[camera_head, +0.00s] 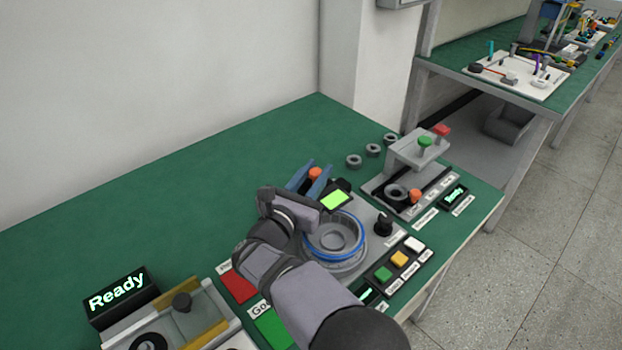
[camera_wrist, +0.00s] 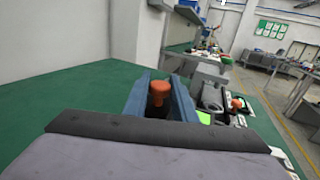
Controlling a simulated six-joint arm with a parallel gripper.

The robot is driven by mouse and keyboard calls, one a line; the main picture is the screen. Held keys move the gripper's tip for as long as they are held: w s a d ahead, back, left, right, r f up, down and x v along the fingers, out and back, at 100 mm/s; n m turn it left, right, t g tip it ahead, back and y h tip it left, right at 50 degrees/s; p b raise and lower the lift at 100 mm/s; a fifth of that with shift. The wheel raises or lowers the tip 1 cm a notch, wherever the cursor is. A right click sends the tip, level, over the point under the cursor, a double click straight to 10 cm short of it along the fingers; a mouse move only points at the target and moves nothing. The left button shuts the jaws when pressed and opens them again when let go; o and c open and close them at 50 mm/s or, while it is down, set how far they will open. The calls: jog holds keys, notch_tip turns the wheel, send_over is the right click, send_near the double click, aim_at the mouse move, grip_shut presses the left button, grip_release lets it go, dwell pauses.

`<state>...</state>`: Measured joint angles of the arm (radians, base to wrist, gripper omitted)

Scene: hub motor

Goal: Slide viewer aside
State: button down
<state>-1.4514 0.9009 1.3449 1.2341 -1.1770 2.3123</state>
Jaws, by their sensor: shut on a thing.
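My gripper (camera_head: 317,170) has two blue fingers closed on an orange knob (camera_head: 315,174). In the wrist view the knob (camera_wrist: 160,92) stands upright between the fingers (camera_wrist: 161,80). A small black unit with a lit green screen (camera_head: 335,201), which seems to be the viewer, sits just right of the fingers, at the far side of the round hub motor (camera_head: 333,237) with its blue ring. The knob's link to this unit is hidden by my fingers. My wrist covers the left side of the motor fixture.
A black dial (camera_head: 383,224) and a button panel (camera_head: 398,259) lie right of the motor. A grey press fixture (camera_head: 417,150) stands behind right, with several loose rings (camera_head: 354,161) beside it. A "Ready" display (camera_head: 117,296) stands front left. The green table (camera_head: 150,205) is clear at left.

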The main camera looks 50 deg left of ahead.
jog(key=w+b, duration=0.2)
jog(key=w, duration=0.1)
jog(key=w+b, duration=0.2)
jog(key=shift+w+f, duration=0.15)
jog(key=shift+f, duration=0.1)
jog(key=shift+w+r, duration=0.1)
jog(key=shift+w, duration=0.2)
jog(key=shift+w+r, duration=0.1)
jog(key=shift+r, duration=0.15)
jog(key=c, duration=1.7)
grip_release()
jog(key=shift+o, duration=1.1)
jog(key=shift+w, duration=0.15)
jog(key=shift+s+f, duration=0.1)
jog(key=shift+s, duration=0.15)
